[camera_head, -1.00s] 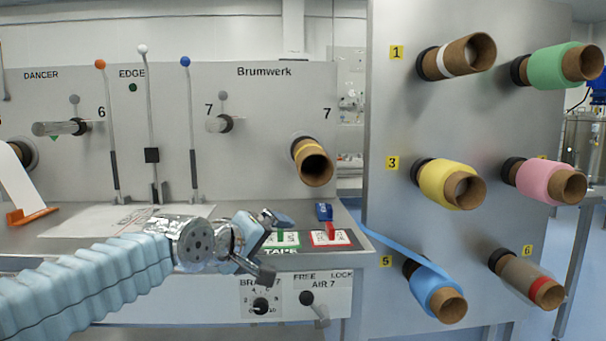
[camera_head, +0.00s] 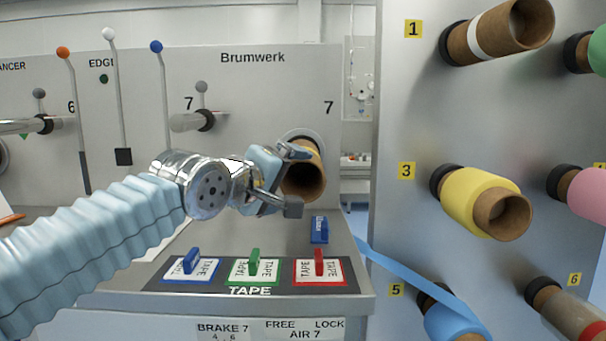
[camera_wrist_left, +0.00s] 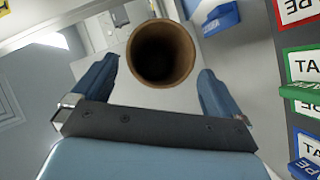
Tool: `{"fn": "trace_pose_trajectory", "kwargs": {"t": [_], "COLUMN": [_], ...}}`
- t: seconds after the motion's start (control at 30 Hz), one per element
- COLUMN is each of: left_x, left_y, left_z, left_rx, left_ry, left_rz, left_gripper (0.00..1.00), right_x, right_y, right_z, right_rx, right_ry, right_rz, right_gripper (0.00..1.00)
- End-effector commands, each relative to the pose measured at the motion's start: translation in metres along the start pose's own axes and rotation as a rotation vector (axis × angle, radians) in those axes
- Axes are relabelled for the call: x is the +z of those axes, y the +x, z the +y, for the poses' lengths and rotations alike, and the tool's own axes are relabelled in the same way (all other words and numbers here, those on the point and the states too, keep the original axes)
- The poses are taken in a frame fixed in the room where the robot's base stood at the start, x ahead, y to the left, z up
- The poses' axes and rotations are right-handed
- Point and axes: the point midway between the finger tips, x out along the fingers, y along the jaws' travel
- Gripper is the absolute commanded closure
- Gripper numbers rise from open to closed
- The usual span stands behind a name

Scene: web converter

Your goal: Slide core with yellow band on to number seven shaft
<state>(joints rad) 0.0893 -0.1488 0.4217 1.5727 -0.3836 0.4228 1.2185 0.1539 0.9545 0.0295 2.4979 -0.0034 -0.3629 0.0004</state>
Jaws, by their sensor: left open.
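The brown cardboard core (camera_head: 308,182) sticks out of the grey machine panel below the right-hand number 7, its open end facing me and tilted slightly down. Its yellow band is mostly hidden behind my gripper. The number seven shaft under it is not visible; the bore looks dark. My left gripper (camera_head: 292,180) is open at the left side of the core in the head view. In the left wrist view the core's open end (camera_wrist_left: 161,54) lies between the two spread fingers (camera_wrist_left: 158,75), with a gap showing on each side. My right gripper is not in view.
A tape shelf with blue, green and red (camera_head: 320,262) handles lies below. A board (camera_head: 400,130) at right holds several cores, including a yellow-wrapped one (camera_head: 468,198). A bare roller (camera_head: 188,122) and upright levers stand left.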

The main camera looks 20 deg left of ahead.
Motion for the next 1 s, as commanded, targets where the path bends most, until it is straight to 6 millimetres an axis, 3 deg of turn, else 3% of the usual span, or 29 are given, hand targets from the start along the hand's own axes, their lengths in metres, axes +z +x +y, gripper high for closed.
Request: {"fn": "trace_pose_trajectory", "kwargs": {"t": [0.1,0.3,0.5,0.77,1.0], "left_x": [-0.001,0.0,0.0,0.0,0.0], "left_y": [0.027,0.058,0.07,0.071,0.071], "left_z": [0.001,0.001,0.0,0.0,0.0], "left_rx": [-0.002,0.0,0.001,0.001,0.001], "left_ry": [-0.001,0.0,0.0,0.0,0.0], "left_rz": [-0.003,-0.002,-0.001,0.0,0.0], "left_gripper": [0.0,0.0,0.0,0.0,0.37], "right_x": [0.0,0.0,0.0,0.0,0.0], "right_y": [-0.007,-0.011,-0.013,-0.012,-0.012], "right_z": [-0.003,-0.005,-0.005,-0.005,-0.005], "right_rx": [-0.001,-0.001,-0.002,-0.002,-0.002], "right_ry": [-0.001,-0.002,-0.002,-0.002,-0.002], "right_rz": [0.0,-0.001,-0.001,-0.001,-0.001], "right_gripper": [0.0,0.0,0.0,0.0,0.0]}}
